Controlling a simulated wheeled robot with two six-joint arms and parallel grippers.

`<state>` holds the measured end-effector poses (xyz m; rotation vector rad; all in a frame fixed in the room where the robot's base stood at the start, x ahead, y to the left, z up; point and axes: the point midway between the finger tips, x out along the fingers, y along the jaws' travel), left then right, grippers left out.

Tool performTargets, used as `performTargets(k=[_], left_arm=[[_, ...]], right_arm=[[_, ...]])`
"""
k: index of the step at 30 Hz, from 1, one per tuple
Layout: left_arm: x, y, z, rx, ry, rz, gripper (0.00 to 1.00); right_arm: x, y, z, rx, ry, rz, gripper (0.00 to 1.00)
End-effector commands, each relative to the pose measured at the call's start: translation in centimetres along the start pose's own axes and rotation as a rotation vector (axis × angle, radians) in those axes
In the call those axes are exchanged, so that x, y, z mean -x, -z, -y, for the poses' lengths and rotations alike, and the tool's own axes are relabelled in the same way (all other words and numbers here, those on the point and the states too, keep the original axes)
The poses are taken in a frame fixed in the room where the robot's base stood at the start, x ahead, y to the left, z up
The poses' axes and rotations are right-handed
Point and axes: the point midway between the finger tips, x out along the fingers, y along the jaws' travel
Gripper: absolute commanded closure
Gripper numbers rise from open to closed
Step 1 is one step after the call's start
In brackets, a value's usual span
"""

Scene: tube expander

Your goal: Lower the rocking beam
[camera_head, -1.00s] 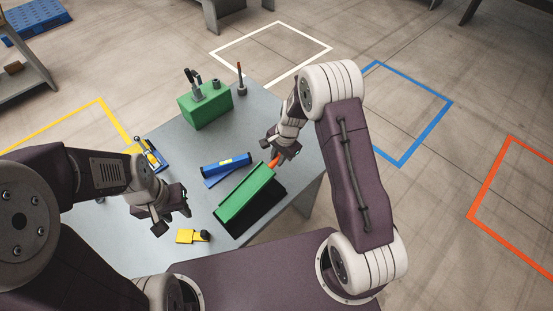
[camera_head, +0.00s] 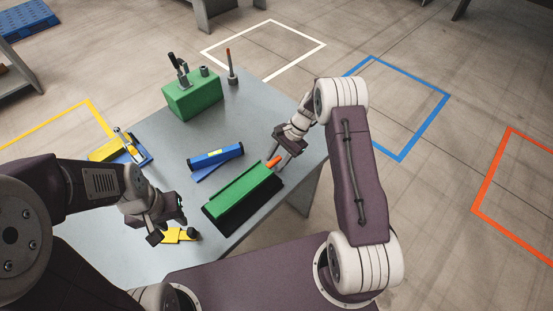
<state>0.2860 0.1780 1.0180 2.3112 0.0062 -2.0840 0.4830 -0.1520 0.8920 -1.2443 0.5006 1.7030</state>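A long green beam (camera_head: 238,187) lies along a black base at the table's right front edge, with an orange tip (camera_head: 273,162) at its far end. I cannot tell which of these is the rocking beam. My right gripper (camera_head: 287,150) is just above and beside the orange tip; its fingers look apart, with nothing between them. My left gripper (camera_head: 170,229) is open and empty at the table's front left, partly covering a small yellow piece with a black knob (camera_head: 179,236).
A green block with dark fittings (camera_head: 192,96) stands at the back of the grey table (camera_head: 160,165), beside an upright red-tipped rod (camera_head: 231,70). A blue and yellow tool (camera_head: 128,148) lies at the left edge.

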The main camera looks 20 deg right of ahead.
Motion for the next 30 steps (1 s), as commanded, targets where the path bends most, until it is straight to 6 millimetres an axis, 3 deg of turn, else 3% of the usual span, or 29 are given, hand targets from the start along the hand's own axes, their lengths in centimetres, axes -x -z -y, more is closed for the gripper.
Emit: performTargets(k=[8, 18, 21, 30], left_arm=[[0.0, 0.0, 0.0, 0.000, 0.000, 0.000, 0.64], [-0.5, -0.1, 0.0, 0.000, 0.000, 0.000, 0.64], [-0.6, -0.1, 0.0, 0.000, 0.000, 0.000, 0.64], [-0.6, -0.1, 0.0, 0.000, 0.000, 0.000, 0.64]], right_arm=[[0.5, 0.0, 0.1, 0.001, 0.004, -0.002, 0.59], [7.4, 0.2, 0.1, 0.001, 0.004, -0.003, 0.59], [8.6, 0.1, 0.1, 0.001, 0.002, -0.001, 0.59], [9.1, 0.1, 0.1, 0.000, 0.001, 0.000, 0.59]])
